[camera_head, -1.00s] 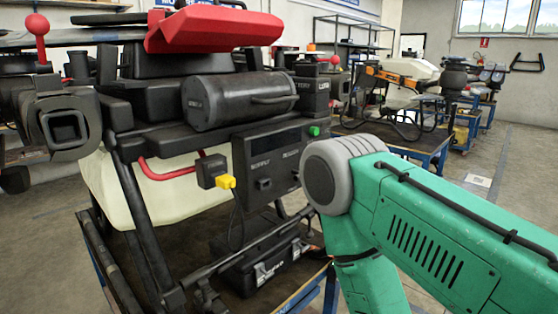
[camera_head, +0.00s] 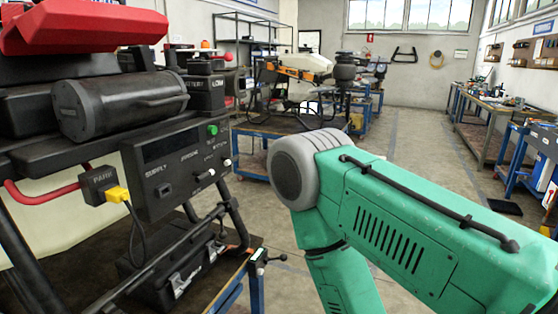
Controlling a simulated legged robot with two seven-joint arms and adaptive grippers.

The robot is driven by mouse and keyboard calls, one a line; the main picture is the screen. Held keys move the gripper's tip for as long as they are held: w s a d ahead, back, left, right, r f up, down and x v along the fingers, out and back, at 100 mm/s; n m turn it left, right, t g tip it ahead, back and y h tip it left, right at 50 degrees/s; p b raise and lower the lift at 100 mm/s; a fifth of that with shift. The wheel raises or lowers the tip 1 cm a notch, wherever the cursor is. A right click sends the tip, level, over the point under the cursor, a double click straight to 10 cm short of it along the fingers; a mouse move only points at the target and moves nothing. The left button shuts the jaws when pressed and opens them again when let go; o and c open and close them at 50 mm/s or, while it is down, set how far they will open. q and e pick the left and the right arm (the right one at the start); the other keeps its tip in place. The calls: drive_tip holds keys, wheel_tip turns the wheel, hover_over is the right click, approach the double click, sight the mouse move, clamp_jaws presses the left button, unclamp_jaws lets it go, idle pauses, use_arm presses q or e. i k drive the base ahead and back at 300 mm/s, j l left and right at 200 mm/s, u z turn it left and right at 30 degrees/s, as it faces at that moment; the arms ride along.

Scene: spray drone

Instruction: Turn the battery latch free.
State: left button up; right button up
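The spray drone fills the left of the view. A black box (camera_head: 206,93) with lettering ending in "LOW" stands behind the panel. I cannot pick out the battery latch for sure. My green right arm comes in from the right and bends down at a grey joint, apart from the drone in the picture. Neither gripper shows; the right arm's lower end leaves the bottom edge.
The drone's bench (camera_head: 240,268) has its right corner beside my arm. A black case (camera_head: 172,275) lies under the panel. A second drone (camera_head: 300,88) stands on a blue table (camera_head: 262,140) further back. A workbench (camera_head: 485,125) lines the right wall.

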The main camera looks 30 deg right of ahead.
sight(228, 160)
drive_tip(key=z, duration=0.7)
drive_tip(key=u, duration=0.25)
drive_tip(key=i+l+u, duration=0.15)
drive_tip(key=l+u, duration=0.15)
drive_tip(key=i+l+u, duration=0.1)
drive_tip(key=l+u, duration=0.2)
drive_tip(key=l, duration=0.2)
drive_tip(key=l+u, duration=0.25)
drive_tip(key=l, duration=0.2)
drive_tip(key=i, duration=0.05)
